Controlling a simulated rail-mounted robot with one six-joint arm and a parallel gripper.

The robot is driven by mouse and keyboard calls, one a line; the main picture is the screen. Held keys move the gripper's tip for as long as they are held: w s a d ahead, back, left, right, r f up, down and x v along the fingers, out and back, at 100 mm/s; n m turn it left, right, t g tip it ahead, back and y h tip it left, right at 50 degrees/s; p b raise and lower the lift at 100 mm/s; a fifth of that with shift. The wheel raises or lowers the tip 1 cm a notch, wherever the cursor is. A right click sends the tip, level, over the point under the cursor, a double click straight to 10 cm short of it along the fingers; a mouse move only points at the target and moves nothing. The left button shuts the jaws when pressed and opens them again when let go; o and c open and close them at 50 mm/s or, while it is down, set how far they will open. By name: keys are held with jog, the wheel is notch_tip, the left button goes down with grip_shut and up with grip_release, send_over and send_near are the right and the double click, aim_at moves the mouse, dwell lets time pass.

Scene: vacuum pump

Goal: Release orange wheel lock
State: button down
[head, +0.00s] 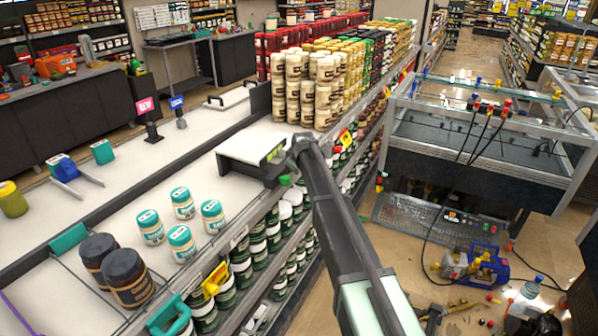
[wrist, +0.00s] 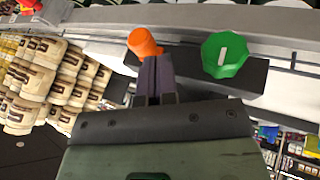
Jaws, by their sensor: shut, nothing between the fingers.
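The orange wheel lock (wrist: 145,42) is a small orange knob in the upper middle of the wrist view. My gripper (wrist: 153,62) is shut and empty, its dark fingertips right at the knob's lower edge. I cannot tell whether they touch it. A green knob (wrist: 224,54) with a pale mark sits to the right on the same dark block (wrist: 200,72). In the head view, my arm reaches to a white-topped unit (head: 245,147) at the counter edge, and the green knob shows below its end (head: 286,180). The orange knob is hidden there.
Teal-lidded jars (head: 183,203) and dark jars (head: 127,278) stand on the counter at left. Stacked cream jars (head: 290,85) stand just behind the unit. A glass case (head: 490,130) stands to the right; tools and cables lie on the floor. The counter's middle is mostly clear.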

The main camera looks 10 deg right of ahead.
jog(key=b+x, duration=0.1)
jog(key=x, duration=0.1)
jog(key=shift+w+f, duration=0.15)
jog(key=shift+f, duration=0.1)
jog(key=w+d, duration=0.2)
jog(key=w, duration=0.1)
jog(key=shift+w+d, duration=0.15)
jog(key=shift+d, duration=0.1)
jog(key=shift+r, duration=0.1)
jog(key=shift+s+r+p, duration=0.25)
jog(key=shift+r+p, duration=0.25)
jog(key=shift+p, duration=0.15)
jog(key=p+v, duration=0.7)
jog(key=v, duration=0.2)
